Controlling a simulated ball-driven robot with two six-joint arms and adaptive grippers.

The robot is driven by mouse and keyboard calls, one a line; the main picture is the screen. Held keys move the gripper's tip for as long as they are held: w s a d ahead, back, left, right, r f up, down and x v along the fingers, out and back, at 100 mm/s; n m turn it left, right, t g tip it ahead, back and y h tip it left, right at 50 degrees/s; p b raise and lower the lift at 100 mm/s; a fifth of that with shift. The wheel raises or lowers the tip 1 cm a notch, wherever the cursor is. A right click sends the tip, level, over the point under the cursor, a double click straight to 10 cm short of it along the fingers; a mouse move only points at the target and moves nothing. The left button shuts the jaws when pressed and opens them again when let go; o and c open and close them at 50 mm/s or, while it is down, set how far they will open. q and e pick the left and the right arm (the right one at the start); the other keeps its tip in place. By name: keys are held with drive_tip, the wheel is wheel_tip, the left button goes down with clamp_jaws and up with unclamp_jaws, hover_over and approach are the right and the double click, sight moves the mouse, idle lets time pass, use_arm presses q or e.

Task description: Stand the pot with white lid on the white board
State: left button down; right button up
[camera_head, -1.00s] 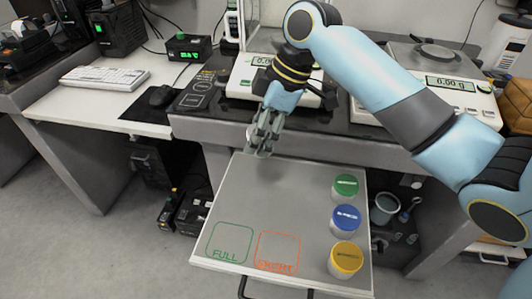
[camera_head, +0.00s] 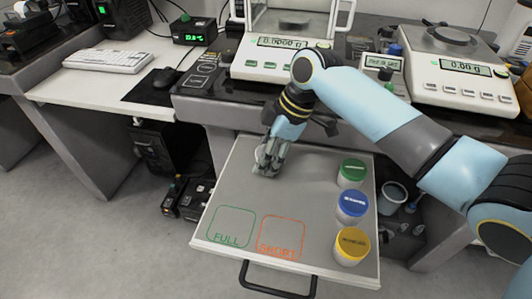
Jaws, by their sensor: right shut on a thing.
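My right gripper (camera_head: 268,168) is low over the back left part of the pale pull-out board (camera_head: 225,190). It is shut on a small pot with a white lid (camera_head: 260,154), mostly hidden behind the fingers. Only a little white shows at their left side. I cannot tell if the pot touches the board. The board has a green FULL outline (camera_head: 231,226) and an orange SHORT outline (camera_head: 281,237) at its front, both empty. My left gripper is not in view.
Pots with green (camera_head: 353,166), blue (camera_head: 352,201) and yellow (camera_head: 353,239) lids stand along the board's right side. Behind it are a balance (camera_head: 275,65) and another scale (camera_head: 460,85). The board's middle is clear. A black handle (camera_head: 278,278) is at its front.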

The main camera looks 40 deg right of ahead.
drive_tip(key=o, duration=1.1)
drive_tip(key=shift+f, duration=0.1)
drive_tip(key=shift+o, duration=0.2)
drive_tip(key=p+v, duration=0.2)
drive_tip(key=v, duration=1)
drive_tip(key=shift+d, duration=0.1)
